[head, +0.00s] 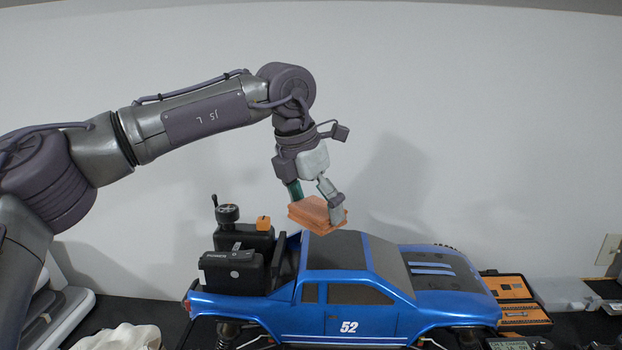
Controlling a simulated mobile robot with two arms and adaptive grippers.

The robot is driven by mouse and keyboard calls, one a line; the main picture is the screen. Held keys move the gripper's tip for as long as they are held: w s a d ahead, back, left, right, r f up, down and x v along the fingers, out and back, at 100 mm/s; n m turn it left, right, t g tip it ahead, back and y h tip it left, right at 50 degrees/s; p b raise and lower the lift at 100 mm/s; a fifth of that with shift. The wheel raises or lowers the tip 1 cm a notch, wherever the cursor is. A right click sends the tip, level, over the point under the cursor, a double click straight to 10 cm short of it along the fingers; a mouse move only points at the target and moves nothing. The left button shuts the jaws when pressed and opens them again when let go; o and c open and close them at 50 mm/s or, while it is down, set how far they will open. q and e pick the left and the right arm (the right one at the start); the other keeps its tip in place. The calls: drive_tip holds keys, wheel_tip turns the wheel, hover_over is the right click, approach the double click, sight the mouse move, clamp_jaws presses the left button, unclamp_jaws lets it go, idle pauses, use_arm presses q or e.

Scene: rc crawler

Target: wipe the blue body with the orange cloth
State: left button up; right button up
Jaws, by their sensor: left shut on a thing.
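The blue body (380,322) of a model truck, marked 52, stands on the dark table with its front to the right. Its roof, hood panel and windows are dark. My left gripper (317,208) is shut on the folded orange cloth (312,213) and holds it at the truck's roof, near the rear edge of the cab. I cannot tell whether the cloth touches the roof. My right gripper is not in view.
Black boxes (232,272) and a radio transmitter (243,235) show at the truck's bed. An orange tool case (517,288) lies at the right. A crumpled white cloth (120,338) lies front left. A plain wall (480,120) stands behind.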

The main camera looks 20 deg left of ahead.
use_arm(q)
drive_tip(key=shift+a+r+p, duration=0.25)
drive_tip(key=shift+r+p, duration=0.15)
drive_tip(key=shift+r, duration=0.35)
drive_tip(key=shift+a+r+p, duration=0.2)
drive_tip(key=shift+r+p, duration=0.2)
drive_tip(key=shift+r, duration=0.35)
drive_tip(key=shift+d, duration=0.15)
drive_tip(key=shift+d, duration=0.1)
